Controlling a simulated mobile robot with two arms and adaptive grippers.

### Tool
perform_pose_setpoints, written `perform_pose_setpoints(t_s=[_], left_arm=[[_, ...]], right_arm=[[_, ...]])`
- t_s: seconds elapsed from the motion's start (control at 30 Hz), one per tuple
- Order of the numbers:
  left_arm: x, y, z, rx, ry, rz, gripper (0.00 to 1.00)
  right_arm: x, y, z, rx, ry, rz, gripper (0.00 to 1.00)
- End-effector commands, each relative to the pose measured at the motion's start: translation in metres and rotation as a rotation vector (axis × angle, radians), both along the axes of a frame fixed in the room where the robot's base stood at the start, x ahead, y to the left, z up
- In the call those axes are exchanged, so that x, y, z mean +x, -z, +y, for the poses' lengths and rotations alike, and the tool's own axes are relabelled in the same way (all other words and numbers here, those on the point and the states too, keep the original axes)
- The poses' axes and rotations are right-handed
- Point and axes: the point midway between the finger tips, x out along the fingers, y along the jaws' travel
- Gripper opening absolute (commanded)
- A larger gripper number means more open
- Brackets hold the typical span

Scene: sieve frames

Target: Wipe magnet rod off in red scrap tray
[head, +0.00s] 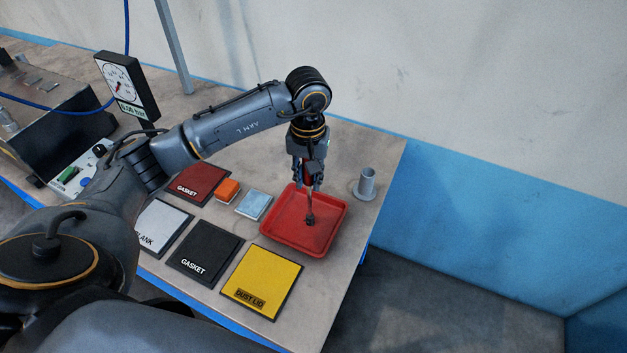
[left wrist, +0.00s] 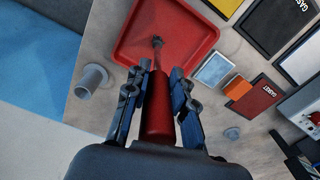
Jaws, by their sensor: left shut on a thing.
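The red scrap tray (head: 325,241) lies near the right end of the table in the head view, and fills the top of the left wrist view (left wrist: 187,58). My left gripper (head: 307,186) points down over the tray and is shut on the red handle of the magnet rod (left wrist: 157,108). The rod's thin shaft reaches down to a dark clump (head: 309,220) at its tip, over the tray floor. I cannot tell whether the clump is on the rod or touching the tray. My right gripper is not in view.
A grey holder (head: 366,184) stands right of the tray. Left of it are a light blue pad (head: 254,204), an orange block (head: 227,189), a yellow dust lid panel (head: 262,280), and gasket and blank panels (head: 205,251). A gauge (head: 124,82) stands at the left. The table's right edge is close.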

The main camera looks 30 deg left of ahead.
Motion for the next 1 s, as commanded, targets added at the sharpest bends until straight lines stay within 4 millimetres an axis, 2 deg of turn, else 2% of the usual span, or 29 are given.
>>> perform_pose_setpoints(t_s=[0.63,1.0], left_arm=[[-0.002,0.002,0.040,0.004,-0.002,0.001,0.00],[-0.003,0.002,0.044,0.002,-0.001,0.003,0.00]], right_arm=[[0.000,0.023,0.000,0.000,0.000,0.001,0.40],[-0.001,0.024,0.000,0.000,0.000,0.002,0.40]])
